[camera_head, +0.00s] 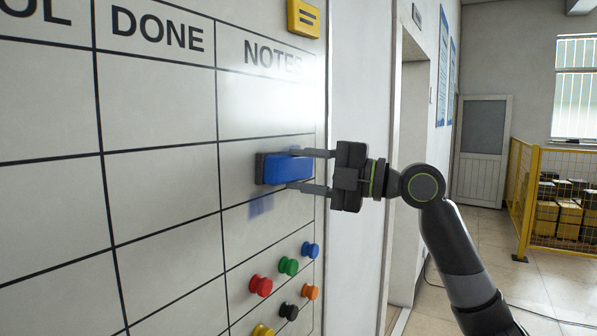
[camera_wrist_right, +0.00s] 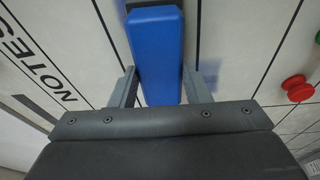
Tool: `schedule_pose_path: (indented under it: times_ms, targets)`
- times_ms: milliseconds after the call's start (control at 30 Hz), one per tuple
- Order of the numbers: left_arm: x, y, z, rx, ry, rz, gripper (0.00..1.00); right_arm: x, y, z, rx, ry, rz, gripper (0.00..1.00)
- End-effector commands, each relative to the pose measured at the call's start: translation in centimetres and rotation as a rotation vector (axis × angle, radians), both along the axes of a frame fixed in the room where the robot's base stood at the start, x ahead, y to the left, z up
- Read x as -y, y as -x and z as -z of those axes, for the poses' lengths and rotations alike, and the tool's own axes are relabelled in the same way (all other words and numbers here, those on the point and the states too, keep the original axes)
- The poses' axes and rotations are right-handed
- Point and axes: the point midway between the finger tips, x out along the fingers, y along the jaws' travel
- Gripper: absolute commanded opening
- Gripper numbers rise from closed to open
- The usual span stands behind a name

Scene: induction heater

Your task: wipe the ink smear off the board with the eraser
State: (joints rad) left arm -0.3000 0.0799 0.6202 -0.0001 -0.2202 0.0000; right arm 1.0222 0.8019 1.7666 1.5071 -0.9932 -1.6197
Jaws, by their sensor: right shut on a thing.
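The whiteboard (camera_head: 60,120) fills the left of the head view, with a black grid and headings. My right gripper (camera_head: 303,170) is shut on the blue eraser (camera_head: 288,169), one finger above it and one below. The eraser's dark pad faces the board in the NOTES column; I cannot tell whether it touches. In the right wrist view the eraser (camera_wrist_right: 157,50) sits between the fingers (camera_wrist_right: 160,88). A faint blue patch (camera_head: 261,204) shows just below the eraser; I cannot tell whether it is ink or a reflection. My left gripper is out of view.
Several coloured magnets (camera_head: 288,266) are on the board below the eraser. A yellow holder (camera_head: 304,17) is at its top right corner. A doorway edge stands right of the board. A yellow fence (camera_head: 530,205) with crates is farther right. Open floor lies between.

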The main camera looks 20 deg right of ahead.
Motion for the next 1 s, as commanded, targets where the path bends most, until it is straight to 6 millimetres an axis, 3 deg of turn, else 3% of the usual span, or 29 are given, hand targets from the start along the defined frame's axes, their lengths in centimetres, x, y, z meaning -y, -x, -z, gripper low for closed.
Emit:
schedule_pose_path:
  times_ms: [1000]
  targets:
    - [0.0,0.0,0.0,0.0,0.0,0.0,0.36,4.7,-3.7,0.0,-0.001,-0.001,0.003,0.22]
